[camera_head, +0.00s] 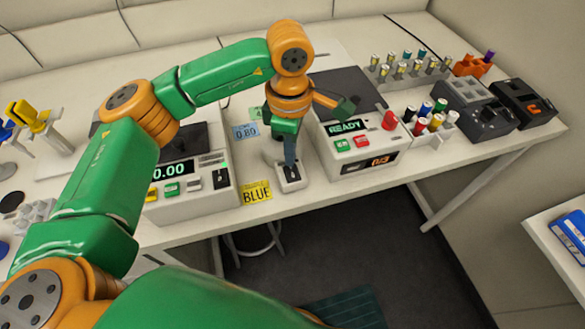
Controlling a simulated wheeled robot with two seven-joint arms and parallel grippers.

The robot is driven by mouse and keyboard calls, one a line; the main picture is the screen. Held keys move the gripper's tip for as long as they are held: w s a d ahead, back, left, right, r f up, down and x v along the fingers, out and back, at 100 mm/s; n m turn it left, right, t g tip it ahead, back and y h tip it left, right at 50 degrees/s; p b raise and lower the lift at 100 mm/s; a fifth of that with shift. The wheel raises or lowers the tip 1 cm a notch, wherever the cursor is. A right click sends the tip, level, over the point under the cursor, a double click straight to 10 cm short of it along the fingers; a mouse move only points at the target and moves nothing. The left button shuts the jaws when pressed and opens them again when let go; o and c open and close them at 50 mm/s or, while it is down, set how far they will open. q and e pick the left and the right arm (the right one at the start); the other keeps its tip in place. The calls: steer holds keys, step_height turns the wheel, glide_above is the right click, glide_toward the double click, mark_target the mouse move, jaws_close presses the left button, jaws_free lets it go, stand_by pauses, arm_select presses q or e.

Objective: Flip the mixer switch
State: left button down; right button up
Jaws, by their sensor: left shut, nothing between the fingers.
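A small white switch box (291,182) with a dark rocker on top sits near the front edge of the table, between two bench instruments. It may be the mixer switch; I read no label naming it so. My left gripper (290,162) points down from above, shut and empty, with its tips at or just over the back part of the box. They hide part of the rocker, and I cannot tell whether they touch it. My right gripper is not in view.
An instrument reading 0.00 (207,203) stands left of the switch box, and one reading READY (322,150) stands right. Vial racks and dark devices (480,118) fill the right side. Open floor (400,240) lies in front.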

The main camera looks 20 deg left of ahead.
arm_select(q)
steer(key=shift+f+b, duration=0.85)
steer(key=shift+f, duration=0.1)
stand_by(0.3)
steer(key=shift+s+r, duration=0.1)
steer(key=shift+r, duration=0.05)
step_height(320, 180, up, 7)
steer(key=p, duration=0.5)
